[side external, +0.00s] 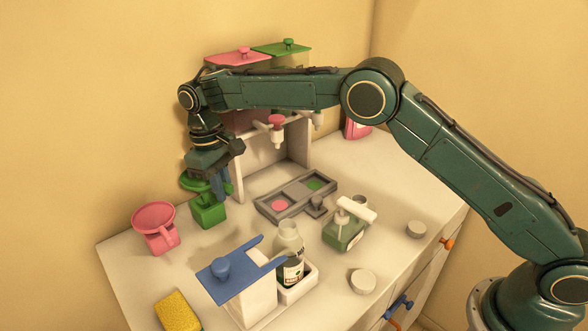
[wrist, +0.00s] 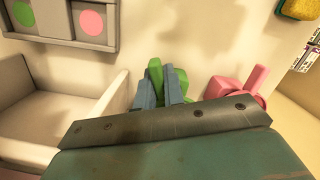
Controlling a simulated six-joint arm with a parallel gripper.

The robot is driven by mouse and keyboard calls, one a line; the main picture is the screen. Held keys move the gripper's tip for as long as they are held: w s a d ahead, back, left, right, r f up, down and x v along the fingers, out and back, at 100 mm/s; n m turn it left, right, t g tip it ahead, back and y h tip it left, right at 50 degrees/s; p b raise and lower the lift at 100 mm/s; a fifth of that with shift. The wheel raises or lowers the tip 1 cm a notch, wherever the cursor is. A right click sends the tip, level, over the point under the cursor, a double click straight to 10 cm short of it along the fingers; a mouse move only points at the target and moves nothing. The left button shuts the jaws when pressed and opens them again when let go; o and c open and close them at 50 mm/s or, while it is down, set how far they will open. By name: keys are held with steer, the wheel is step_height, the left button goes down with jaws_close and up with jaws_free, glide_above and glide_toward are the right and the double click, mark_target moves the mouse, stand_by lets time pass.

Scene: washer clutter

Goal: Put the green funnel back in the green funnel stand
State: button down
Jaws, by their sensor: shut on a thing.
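The green funnel (side external: 190,182) is at my gripper (side external: 218,190), at the back left of the counter. My gripper points down and is shut on it. The green funnel stand (side external: 208,213) is a green block directly below, on the counter. Funnel and stand overlap in the side view, so I cannot tell whether the funnel is seated in it or just above. In the wrist view a green part (wrist: 155,72) shows between the blue-grey fingers, and more green shows beside them. My gripper's body hides most of the rest.
A pink funnel (side external: 153,215) in a pink stand is just to the left. A grey dispenser frame (side external: 238,165) stands close on the right. A grey tray (side external: 268,206) with pink and green pads, bottles, a blue-topped box (side external: 228,270) and a yellow sponge (side external: 176,311) are nearer.

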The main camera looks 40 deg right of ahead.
steer(key=shift+f, duration=1.8)
steer(key=shift+f, duration=0.1)
steer(key=c, duration=1)
jaws_free()
steer(key=shift+r, duration=3.5)
steer(key=shift+r, duration=0.15)
